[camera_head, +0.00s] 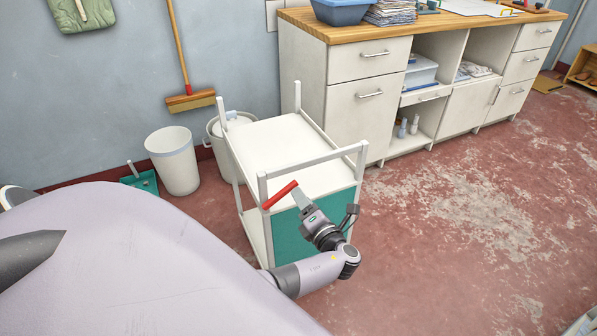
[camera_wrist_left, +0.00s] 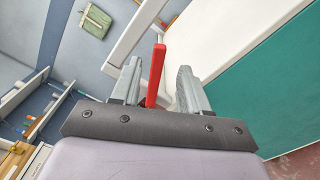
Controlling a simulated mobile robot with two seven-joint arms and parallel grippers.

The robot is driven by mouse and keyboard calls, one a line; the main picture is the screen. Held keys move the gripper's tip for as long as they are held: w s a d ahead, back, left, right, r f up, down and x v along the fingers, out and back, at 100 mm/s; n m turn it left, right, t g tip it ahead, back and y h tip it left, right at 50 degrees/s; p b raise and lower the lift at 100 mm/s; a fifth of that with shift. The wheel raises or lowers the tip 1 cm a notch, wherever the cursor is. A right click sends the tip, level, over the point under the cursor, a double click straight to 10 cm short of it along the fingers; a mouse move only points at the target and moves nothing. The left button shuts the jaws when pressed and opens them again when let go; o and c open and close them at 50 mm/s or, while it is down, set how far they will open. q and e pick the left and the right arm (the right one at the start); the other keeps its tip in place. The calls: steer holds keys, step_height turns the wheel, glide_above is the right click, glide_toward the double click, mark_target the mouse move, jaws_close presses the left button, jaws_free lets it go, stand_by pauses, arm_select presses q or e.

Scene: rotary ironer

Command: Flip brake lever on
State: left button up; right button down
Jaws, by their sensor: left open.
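The red brake lever (camera_head: 280,195) sticks out at the near corner of a white trolley (camera_head: 265,141) with a teal side panel (camera_head: 285,232). My left gripper (camera_head: 299,196) is at the lever's right end, beside the trolley's teal side. In the left wrist view the red lever (camera_wrist_left: 156,75) shows between the two spread grey fingers (camera_wrist_left: 158,78), with a gap on each side. The fingers are open; I cannot tell whether either one touches the lever. The lever's base is hidden behind the gripper's dark front plate. My right gripper is out of view.
A white counter (camera_head: 341,60) with a wooden top stands behind the trolley. A white bin (camera_head: 174,160), a bucket (camera_head: 216,148) and a broom (camera_head: 190,99) are by the wall. The red floor (camera_head: 450,220) to the right is clear.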

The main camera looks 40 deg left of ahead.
arm_select(q)
steer(key=shift+v, duration=1.65)
steer(key=s+d+f+n+h+p, duration=0.4)
steer(key=s+d+f+n+h, duration=0.3)
steer(key=s+f+n+h, duration=0.6)
steer(key=s+d+r+n+t+h+p, duration=0.1)
steer(key=s+d+r+n+h, duration=0.2)
steer(key=r+n, duration=0.4)
steer(key=s+d+r+n+t+h+p, duration=0.2)
steer(key=d+r+n, duration=0.3)
steer(key=n, duration=0.7)
steer(key=shift+s+d+r+t+h, duration=0.35)
steer(key=shift+s+r, duration=0.35)
steer(key=shift+r, duration=0.25)
